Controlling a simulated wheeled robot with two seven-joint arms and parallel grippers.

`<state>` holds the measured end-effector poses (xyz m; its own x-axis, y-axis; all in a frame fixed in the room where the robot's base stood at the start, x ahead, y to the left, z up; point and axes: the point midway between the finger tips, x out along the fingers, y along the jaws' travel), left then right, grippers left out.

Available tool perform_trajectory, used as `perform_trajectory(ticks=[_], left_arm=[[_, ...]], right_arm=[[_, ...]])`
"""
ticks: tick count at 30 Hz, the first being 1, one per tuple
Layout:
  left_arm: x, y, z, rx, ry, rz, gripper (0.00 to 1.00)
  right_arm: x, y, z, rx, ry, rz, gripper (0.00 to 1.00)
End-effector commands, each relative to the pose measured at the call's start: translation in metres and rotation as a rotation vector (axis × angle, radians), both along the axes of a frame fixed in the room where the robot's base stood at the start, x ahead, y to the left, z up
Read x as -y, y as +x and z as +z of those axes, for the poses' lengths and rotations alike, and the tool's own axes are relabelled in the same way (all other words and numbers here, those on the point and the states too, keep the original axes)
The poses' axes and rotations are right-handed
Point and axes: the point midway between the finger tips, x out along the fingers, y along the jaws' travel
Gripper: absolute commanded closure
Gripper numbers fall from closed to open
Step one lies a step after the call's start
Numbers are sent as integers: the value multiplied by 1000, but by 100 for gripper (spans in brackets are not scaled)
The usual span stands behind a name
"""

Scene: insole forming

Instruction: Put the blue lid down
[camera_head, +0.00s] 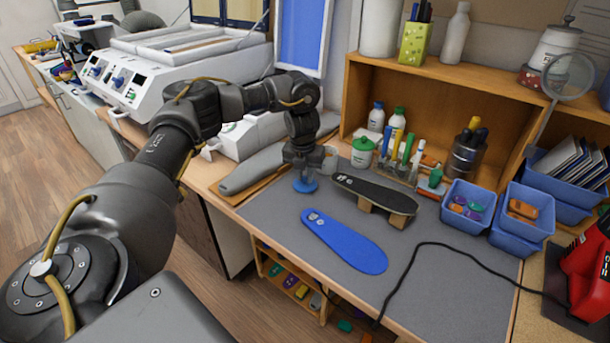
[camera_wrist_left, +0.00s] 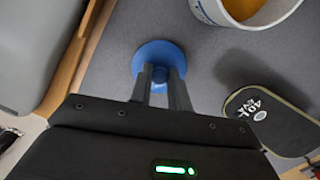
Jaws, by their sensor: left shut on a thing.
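The blue lid (camera_head: 305,186) is a small round disc with a knob, low over the grey mat near its left edge. My left gripper (camera_head: 304,176) is above it, shut on the knob. In the left wrist view the lid (camera_wrist_left: 150,56) lies between and beyond the two fingertips of the gripper (camera_wrist_left: 160,80). I cannot tell whether the lid touches the mat. My right gripper is not in view.
A black insole (camera_head: 375,193) rests on wooden blocks right of the gripper, and a blue insole (camera_head: 345,240) lies in front. An open pot (camera_wrist_left: 210,12) stands near the lid in the left wrist view. Blue bins (camera_head: 525,215) stand right. Grey mat (camera_head: 455,290) is clear in front, except for a black cable.

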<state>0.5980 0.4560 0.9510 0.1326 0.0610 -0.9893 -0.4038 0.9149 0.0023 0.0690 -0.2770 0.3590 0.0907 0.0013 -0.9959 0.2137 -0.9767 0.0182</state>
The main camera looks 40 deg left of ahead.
Motion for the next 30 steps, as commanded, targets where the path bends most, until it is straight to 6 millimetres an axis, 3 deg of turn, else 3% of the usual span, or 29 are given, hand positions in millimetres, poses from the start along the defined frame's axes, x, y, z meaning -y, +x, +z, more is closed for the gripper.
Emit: perform_trajectory(ticks=[14,15,19,30], left_arm=[[0,0,-8,2,0,0,100],[0,1,-7,3,0,0,76],[0,1,-7,3,0,0,60],[1,1,-1,4,-1,0,60]], right_arm=[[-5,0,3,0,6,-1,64],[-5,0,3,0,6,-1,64],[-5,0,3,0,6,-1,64],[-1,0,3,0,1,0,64]])
